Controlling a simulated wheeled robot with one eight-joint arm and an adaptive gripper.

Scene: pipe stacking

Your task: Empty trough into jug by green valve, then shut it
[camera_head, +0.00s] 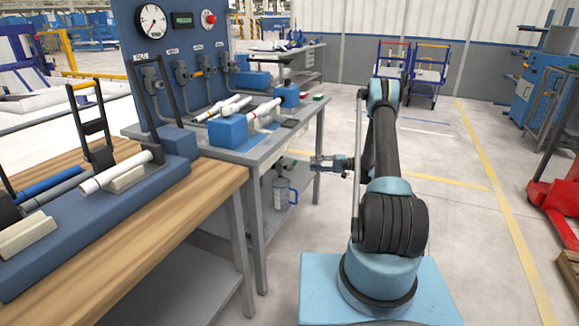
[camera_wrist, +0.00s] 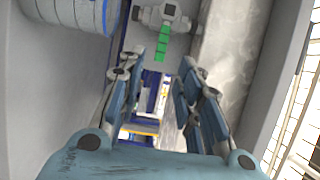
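In the wrist view the green valve handle (camera_wrist: 162,43) hangs down from a grey valve body (camera_wrist: 166,17). My gripper (camera_wrist: 176,60) is open, its two fingers apart. The green handle shows at the left fingertip, and I cannot tell whether they touch. A clear jug with blue trim (camera_head: 281,194) stands low under the grey workbench in the head view. What seems to be its side shows at the upper left of the wrist view (camera_wrist: 70,14). In the head view my gripper (camera_head: 318,163) is at the bench's right side, above and right of the jug. I cannot make out the trough or its liquid.
The grey workbench (camera_head: 254,156) has legs and a lower shelf close to my gripper. It carries blue blocks (camera_head: 228,131) and white pipes. A wooden-topped table (camera_head: 150,232) stands at the front left. Open floor (camera_head: 455,215) lies to the right, with a red pallet jack (camera_head: 555,195) beyond.

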